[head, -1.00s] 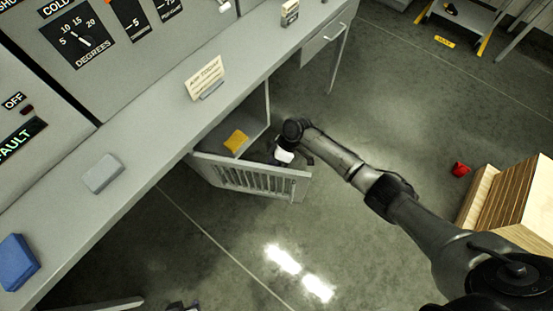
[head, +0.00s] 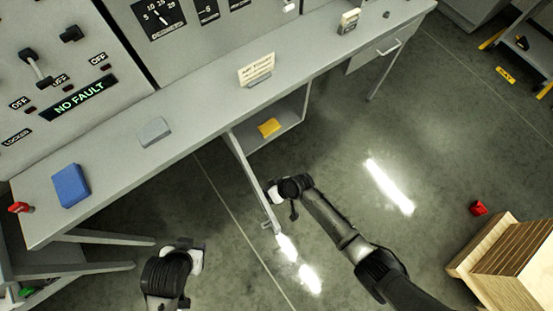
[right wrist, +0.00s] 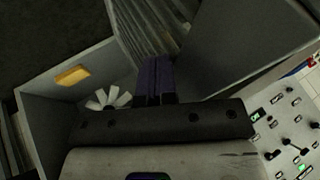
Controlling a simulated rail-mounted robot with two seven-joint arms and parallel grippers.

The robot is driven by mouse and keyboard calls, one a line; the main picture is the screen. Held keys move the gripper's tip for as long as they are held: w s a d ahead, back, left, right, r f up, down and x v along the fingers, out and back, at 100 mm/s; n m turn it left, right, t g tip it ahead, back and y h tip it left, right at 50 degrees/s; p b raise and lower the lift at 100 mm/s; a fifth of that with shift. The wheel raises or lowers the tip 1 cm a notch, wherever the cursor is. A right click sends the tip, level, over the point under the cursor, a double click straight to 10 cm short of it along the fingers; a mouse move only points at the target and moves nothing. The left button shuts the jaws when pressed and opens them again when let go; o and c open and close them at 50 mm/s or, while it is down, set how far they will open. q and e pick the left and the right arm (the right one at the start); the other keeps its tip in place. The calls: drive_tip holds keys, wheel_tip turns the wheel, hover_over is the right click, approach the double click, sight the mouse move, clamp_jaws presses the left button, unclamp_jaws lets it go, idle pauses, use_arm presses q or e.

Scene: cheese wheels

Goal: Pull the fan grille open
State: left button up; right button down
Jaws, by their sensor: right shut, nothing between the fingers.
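The fan grille (head: 249,177) is a grey door under the console bench, swung well out from its compartment and seen nearly edge-on in the head view. Its slats (right wrist: 163,25) show in the right wrist view. My right gripper (head: 273,192) is by the grille's outer part; whether it touches is unclear. In the right wrist view my right gripper's dark fingers (right wrist: 154,72) are together and empty. The white fan (right wrist: 108,98) shows inside the compartment there. My left gripper (head: 197,258) is low in the head view, away from the grille; its fingers are not clear.
A yellow block (head: 269,127) lies in the open compartment (head: 290,122). On the bench (head: 110,165) are a blue block (head: 70,185), a grey block (head: 154,131) and a sign (head: 256,69). A wooden crate (head: 500,255) and a red object (head: 478,208) stand on the floor at right.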

drive_tip(key=shift+s+a, duration=0.25)
drive_tip(key=shift+a, duration=0.15)
